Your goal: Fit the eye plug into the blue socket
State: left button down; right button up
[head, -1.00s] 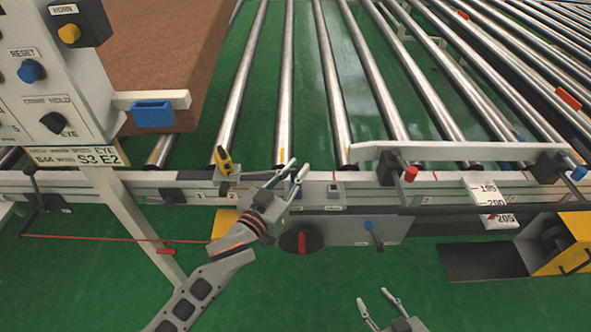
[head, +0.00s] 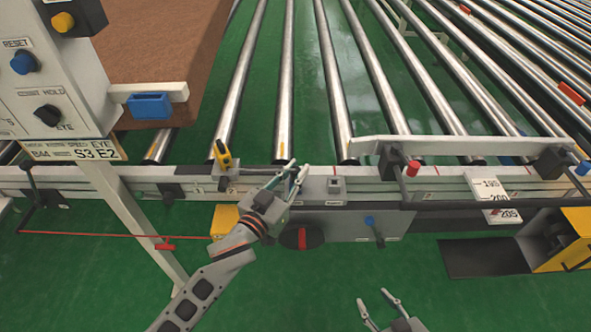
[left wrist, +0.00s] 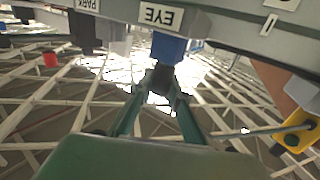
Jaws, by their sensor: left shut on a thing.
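My left gripper (head: 296,170) stands at the front rail of the roller conveyor, just left of a grey box on that rail. In the left wrist view its fingers (left wrist: 158,92) are shut on a small dark plug (left wrist: 158,78). The blue socket (left wrist: 168,48) is directly beyond the plug's end, under an upside-down EYE label (left wrist: 160,16). Plug and socket overlap in this view, and I cannot tell whether the plug is inside or only against it. The head view hides both behind the fingers. My right gripper (head: 376,300) is open and empty over the green floor.
A yellow sensor (head: 222,155) stands left on the rail. A control panel (head: 50,90) with a blue block (head: 150,105) is further left. A red cable (head: 110,236) hangs low.

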pick_arm(q)
jog(key=shift+f, duration=0.25)
jog(key=c, duration=1.8)
grip_release()
jog(key=shift+c, duration=0.2)
jog(key=v, duration=1.2)
